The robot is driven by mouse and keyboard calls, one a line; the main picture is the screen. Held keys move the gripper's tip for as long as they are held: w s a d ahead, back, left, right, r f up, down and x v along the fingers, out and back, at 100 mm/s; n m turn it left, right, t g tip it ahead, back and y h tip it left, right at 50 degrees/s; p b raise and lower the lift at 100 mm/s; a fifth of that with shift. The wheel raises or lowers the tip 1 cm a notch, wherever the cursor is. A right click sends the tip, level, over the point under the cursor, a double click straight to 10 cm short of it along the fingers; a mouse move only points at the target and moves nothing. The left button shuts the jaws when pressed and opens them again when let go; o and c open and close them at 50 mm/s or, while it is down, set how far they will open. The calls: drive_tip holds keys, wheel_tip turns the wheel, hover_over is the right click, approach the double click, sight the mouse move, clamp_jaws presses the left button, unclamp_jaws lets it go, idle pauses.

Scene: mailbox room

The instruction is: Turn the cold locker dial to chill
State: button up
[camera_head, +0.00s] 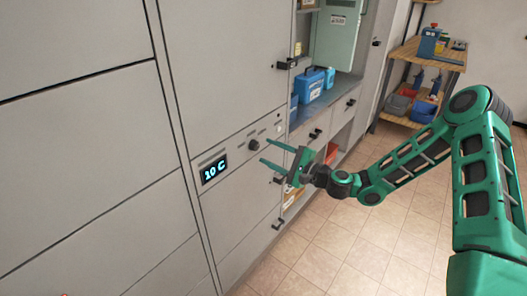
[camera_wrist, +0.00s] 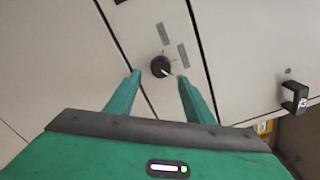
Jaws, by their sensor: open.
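The cold locker dial (camera_head: 254,144) is a small dark round knob on the grey locker panel, to the right of a lit display (camera_head: 214,170) reading "10 C". In the wrist view the dial (camera_wrist: 161,67) shows with a pale pointer line toward the lower right and small grey labels around it, too small to read. My green gripper (camera_head: 267,152) is open in front of the panel. In the wrist view its two fingers (camera_wrist: 158,75) stand apart, one to each side of the dial. I cannot tell whether they touch the panel. Nothing is held.
Dark handles stick out of the cabinet front, one (camera_head: 278,180) just below my gripper and one at the right in the wrist view (camera_wrist: 294,97). A blue toolbox (camera_head: 309,85) stands on the counter. A wooden shelf unit (camera_head: 428,54) stands behind. The tiled floor (camera_head: 330,240) is clear.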

drive_tip(key=v, duration=0.7)
